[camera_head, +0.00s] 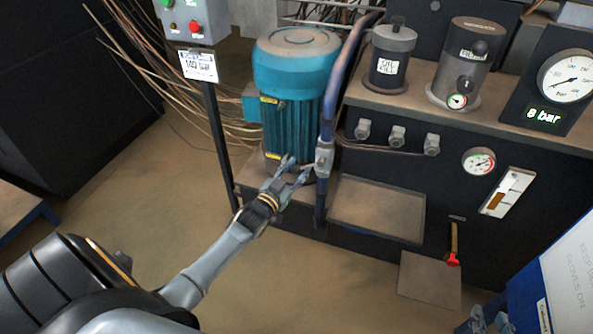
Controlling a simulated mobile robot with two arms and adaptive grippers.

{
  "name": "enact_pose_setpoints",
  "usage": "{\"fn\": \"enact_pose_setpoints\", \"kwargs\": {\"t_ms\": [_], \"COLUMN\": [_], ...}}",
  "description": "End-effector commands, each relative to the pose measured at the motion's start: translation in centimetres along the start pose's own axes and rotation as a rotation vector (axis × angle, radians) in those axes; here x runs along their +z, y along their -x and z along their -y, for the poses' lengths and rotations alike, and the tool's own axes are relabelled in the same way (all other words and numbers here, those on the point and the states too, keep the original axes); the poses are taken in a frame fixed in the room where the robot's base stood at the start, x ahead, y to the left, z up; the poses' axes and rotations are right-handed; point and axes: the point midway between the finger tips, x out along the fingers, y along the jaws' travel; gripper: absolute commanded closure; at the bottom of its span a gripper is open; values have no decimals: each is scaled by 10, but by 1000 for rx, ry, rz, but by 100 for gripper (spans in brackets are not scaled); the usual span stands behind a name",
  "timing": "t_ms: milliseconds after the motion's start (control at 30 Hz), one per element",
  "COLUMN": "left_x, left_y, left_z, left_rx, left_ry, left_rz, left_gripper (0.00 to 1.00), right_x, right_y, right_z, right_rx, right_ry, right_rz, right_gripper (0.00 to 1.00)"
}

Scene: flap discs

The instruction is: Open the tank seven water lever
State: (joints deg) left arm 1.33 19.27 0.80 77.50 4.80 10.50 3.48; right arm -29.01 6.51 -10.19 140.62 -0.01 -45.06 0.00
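A blue upright pipe (328,118) runs beside the teal motor, with a grey valve-like block (324,157) on it. A brownish-yellow bar (454,238) with a red end (453,260) hangs on the dark panel at the right, under a small plate too small to read. I see no readable tank seven label, so I cannot tell which part is the water lever. My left gripper (297,167) has its fingers apart, just left of the grey block; contact is unclear. My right gripper (489,319) is partly cut off at the bottom right, its fingertips apart and empty.
The teal motor (296,100) stands behind my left gripper, with a grey tray (376,208) to the right. A dark post (217,140) carries a button box (192,20). A white and blue board (570,270) stands beside my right gripper. Floor at the lower middle is clear.

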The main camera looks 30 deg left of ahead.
Motion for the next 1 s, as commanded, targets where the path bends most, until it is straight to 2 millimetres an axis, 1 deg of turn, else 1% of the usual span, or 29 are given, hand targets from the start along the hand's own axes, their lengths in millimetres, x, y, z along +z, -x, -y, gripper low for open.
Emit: {"fn": "enact_pose_setpoints", "kwargs": {"t_ms": [167, 200, 267, 300, 333, 367, 700, 867, 967, 1000], "left_x": [0, 0, 0, 0, 0, 0, -1, -5, -8, -9], "left_y": [0, 0, 0, 0, 0, 0, 0, 1, 1, 1], "left_z": [0, 0, 0, 0, 0, 0, 1, 3, 5, 6], "left_rx": [0, 0, 0, 0, 0, 0, 0, 1, 2, 3], "left_ry": [0, 0, 0, 0, 0, 0, -7, -38, -70, -86], "left_rz": [0, 0, 0, 0, 0, 0, 1, 7, 14, 17], "left_gripper": [62, 70, 82, 90, 96, 100, 100, 100, 100, 100], "right_x": [0, 0, 0, 0, 0, 0, 2, 26, 47, 58], "right_y": [0, 0, 0, 0, 0, 0, 1, 9, 19, 25], "right_z": [0, 0, 0, 0, 0, 0, 0, -4, -8, -9], "right_rx": [0, 0, 0, 0, 0, 0, 0, 10, 17, 20], "right_ry": [0, 0, 0, 0, 0, 0, 0, -1, -2, -3], "right_rz": [0, 1, 1, 1, 1, 2, 19, 145, 268, 326], "right_gripper": [71, 71, 71, 71, 71, 71, 71, 71, 71, 71]}}
